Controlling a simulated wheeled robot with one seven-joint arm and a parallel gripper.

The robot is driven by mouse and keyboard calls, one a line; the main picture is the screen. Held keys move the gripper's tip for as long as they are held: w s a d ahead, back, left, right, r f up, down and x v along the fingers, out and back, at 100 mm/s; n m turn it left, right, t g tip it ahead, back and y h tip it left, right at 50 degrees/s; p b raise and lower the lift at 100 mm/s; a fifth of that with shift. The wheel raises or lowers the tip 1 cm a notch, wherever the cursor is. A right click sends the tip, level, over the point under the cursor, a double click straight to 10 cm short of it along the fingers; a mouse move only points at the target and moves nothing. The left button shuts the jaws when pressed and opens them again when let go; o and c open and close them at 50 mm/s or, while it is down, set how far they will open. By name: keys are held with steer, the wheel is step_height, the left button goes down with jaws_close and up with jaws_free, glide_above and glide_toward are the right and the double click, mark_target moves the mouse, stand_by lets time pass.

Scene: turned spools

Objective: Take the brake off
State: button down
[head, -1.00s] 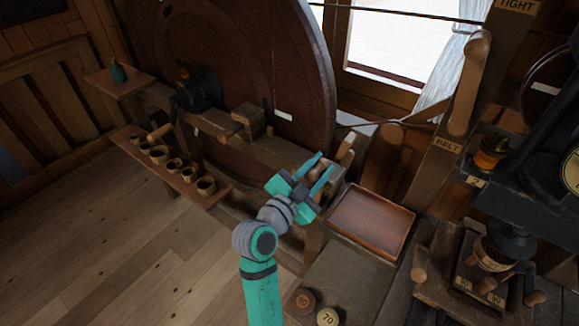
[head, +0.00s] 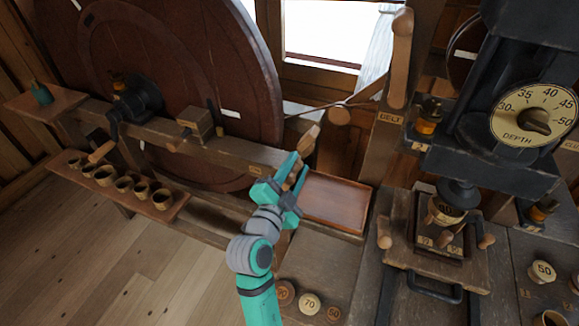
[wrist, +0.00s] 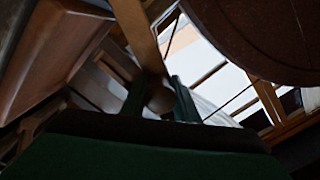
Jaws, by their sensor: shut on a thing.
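A wooden lever (head: 309,138) stands tilted at the right end of the long bench beam, in front of the big dark red wheel (head: 235,75). I take it for the brake lever, but I read no label on it. My gripper (head: 296,168) is shut on this lever, and the lever's top sticks out above the fingers. In the wrist view the lever (wrist: 136,30) runs down from the top edge to a rounded end between my fingers (wrist: 158,92). Its foot is hidden behind my gripper.
A shallow wooden tray (head: 335,228) lies just right of my gripper. Right of it stand a belt lever post (head: 399,60) and a black press with a depth dial (head: 533,115). Several wooden cups (head: 124,184) stand on a low shelf at left. Floor at lower left is clear.

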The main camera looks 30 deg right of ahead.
steer(key=shift+d+f, duration=0.1)
steer(key=shift+f, duration=0.15)
steer(key=c, duration=1.4)
jaws_free()
steer(key=shift+r, duration=0.1)
steer(key=shift+s, duration=0.1)
steer(key=v, duration=1)
steer(key=shift+s+a, duration=0.15)
steer(key=shift+a, duration=0.2)
